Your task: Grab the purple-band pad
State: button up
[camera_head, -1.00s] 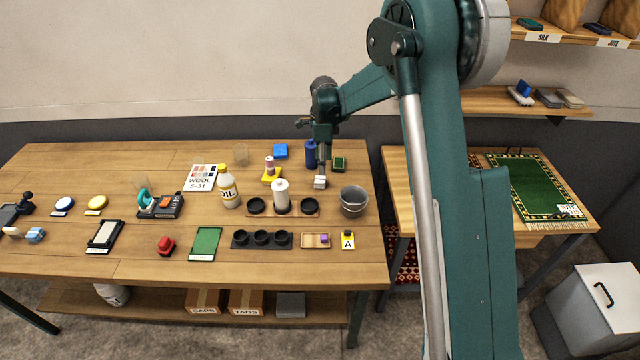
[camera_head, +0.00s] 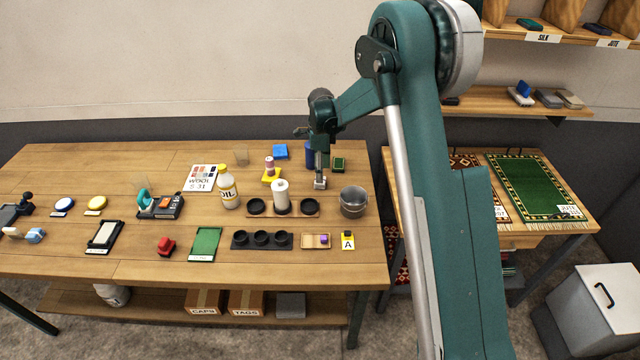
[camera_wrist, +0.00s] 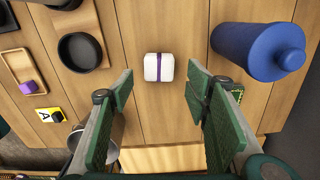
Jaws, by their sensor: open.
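The purple-band pad (camera_wrist: 158,67) is a small white block with a purple stripe across its middle. It lies on the wooden table and sits ahead of and between my open fingers in the wrist view. In the head view the pad (camera_head: 320,184) is a small white shape just below my gripper (camera_head: 320,172). In the wrist view my gripper (camera_wrist: 160,115) has its green fingers spread wide, with nothing between them. I cannot tell the exact height of the fingertips above the table.
A blue bottle (camera_wrist: 262,48) stands close to the right of the pad in the wrist view. A grey bucket (camera_head: 353,202) is near the lower right. A black round dish (camera_wrist: 82,50) lies left. Bare table surrounds the pad.

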jog(key=shift+f, duration=0.2)
jog(key=shift+a+f, duration=0.15)
jog(key=shift+f, duration=2.35)
jog(key=c, duration=0.9)
